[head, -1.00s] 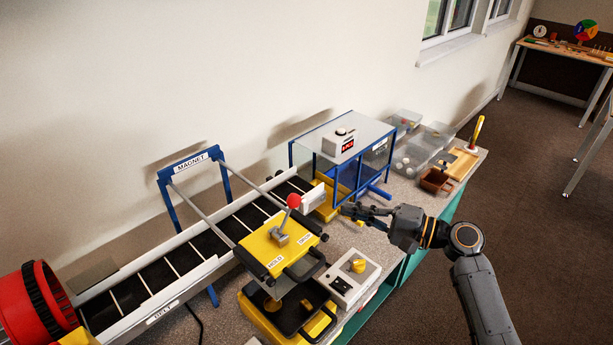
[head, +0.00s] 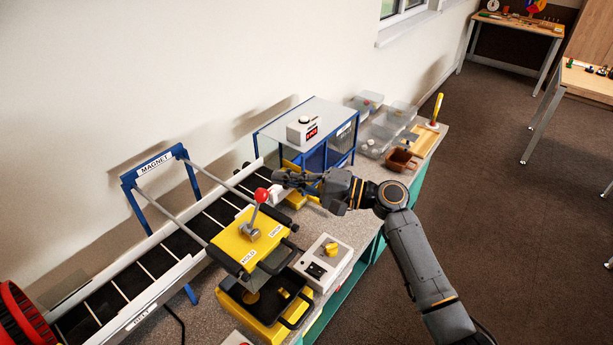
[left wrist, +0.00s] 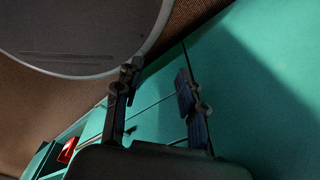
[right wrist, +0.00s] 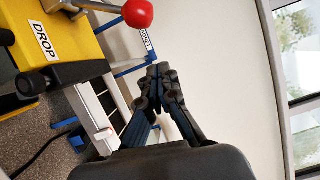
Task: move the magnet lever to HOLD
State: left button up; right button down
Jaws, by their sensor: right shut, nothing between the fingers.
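The magnet lever has a red ball knob (head: 262,195) on a grey stem. It stands on a yellow box (head: 232,243) with a HOLD label (head: 249,257) at the near left and a DROP label (head: 275,231) at the right. The stem leans toward the DROP side. My right gripper (head: 281,178) is shut and empty, just beyond and right of the knob, apart from it. In the right wrist view the knob (right wrist: 138,13) is at the top, left of the shut fingertips (right wrist: 158,72). My left gripper (left wrist: 156,75) shows only in its wrist view, open and empty, by a teal surface.
The belt (head: 150,262) runs behind the yellow box, under the blue MAGNET frame (head: 128,190). A control box with a yellow knob (head: 331,249) stands right of the lever box. A blue-framed case (head: 340,145), clear bins (head: 370,148) and a brown tray (head: 402,160) lie further back.

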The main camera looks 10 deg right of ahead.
aim_at(276, 211)
jog(key=s+a+p, duration=0.2)
jog(key=p, duration=0.1)
jog(key=shift+s+a+r, duration=0.2)
jog(key=shift+s+r, duration=0.1)
jog(key=shift+s, duration=0.05)
jog(key=shift+s+f, duration=0.1)
jog(key=shift+s, duration=0.05)
jog(key=shift+a, duration=0.1)
